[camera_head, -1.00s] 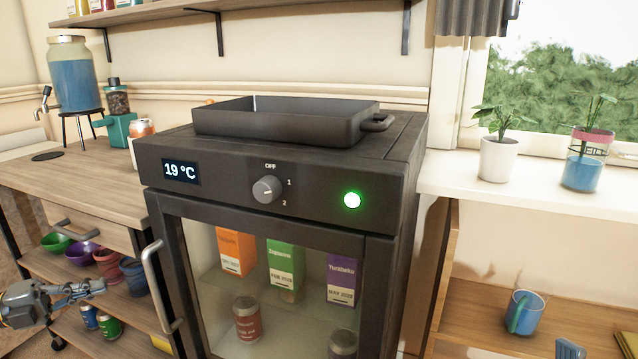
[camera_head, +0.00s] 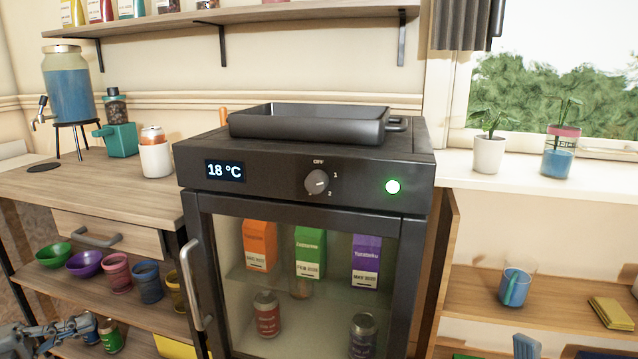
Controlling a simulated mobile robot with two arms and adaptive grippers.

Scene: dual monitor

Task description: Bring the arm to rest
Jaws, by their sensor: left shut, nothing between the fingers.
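My left gripper (camera_head: 72,327) shows at the bottom left edge of the head view, partly cut off by the frame. It is shut and holds nothing. It is in front of the lower shelf of the wooden counter, left of the black fridge (camera_head: 310,222) and apart from its handle (camera_head: 192,285). My right gripper is not in view.
A black roasting pan (camera_head: 310,126) sits on top of the fridge. The counter (camera_head: 100,185) at left bears a drink dispenser (camera_head: 68,90), a grinder and a white cup (camera_head: 155,158). Bowls and cups fill the shelf below. A white sill (camera_head: 560,183) with two plants is at right.

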